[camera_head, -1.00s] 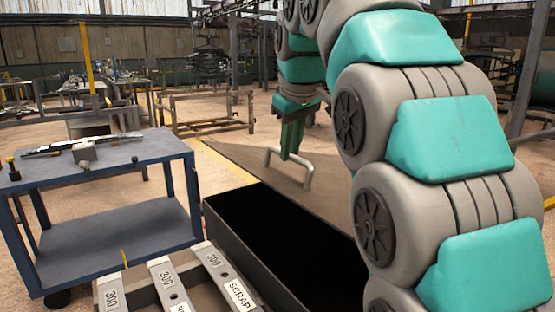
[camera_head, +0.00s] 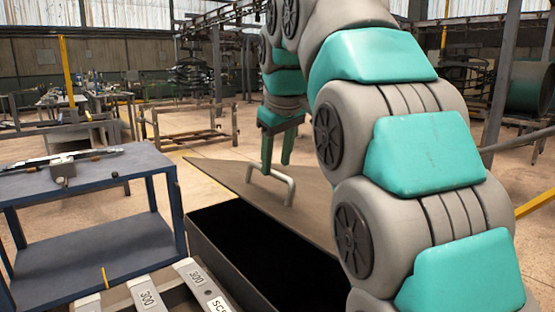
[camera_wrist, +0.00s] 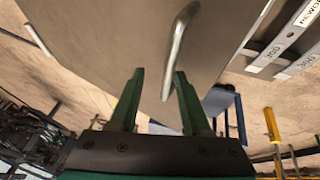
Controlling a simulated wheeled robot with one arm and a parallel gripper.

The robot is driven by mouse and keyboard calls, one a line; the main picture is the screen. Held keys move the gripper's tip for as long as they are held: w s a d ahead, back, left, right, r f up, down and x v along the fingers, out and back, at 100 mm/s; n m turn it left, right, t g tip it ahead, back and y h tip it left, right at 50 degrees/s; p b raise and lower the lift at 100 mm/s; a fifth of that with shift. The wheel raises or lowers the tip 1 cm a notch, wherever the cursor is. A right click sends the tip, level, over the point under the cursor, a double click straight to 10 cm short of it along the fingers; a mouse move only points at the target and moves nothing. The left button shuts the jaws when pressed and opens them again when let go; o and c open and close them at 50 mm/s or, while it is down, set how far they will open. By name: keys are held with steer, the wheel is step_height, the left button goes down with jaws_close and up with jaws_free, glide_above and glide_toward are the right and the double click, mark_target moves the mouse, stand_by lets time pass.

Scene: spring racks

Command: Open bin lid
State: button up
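The bin (camera_head: 215,250) stands in the lower middle of the head view, its dark inside showing. Its brown lid (camera_head: 235,177) is off much of the opening, set at an angle behind it; my arm hides its right part. A pale bar handle (camera_head: 288,190) is on the lid. My gripper (camera_head: 276,168) is open, with its green fingers apart just above and at the handle. In the wrist view, the lid (camera_wrist: 110,35) fills the top, and the handle (camera_wrist: 177,45) runs down to beside the right finger of my gripper (camera_wrist: 158,75). I cannot tell whether they touch.
A blue table (camera_head: 85,175) with metal parts stands at the left. Labelled grey bars (camera_head: 195,278) lie in front of the bin. A low metal frame (camera_head: 190,130) stands behind on open floor. A yellow rail (camera_head: 535,203) is at the right.

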steer(key=shift+s+d+r, duration=0.15)
steer(key=shift+s+r, duration=0.05)
steer(key=shift+r, duration=0.3)
steer(key=b, duration=0.2)
glide_above(294, 220)
steer(key=shift+w, duration=0.1)
stand_by(0.5)
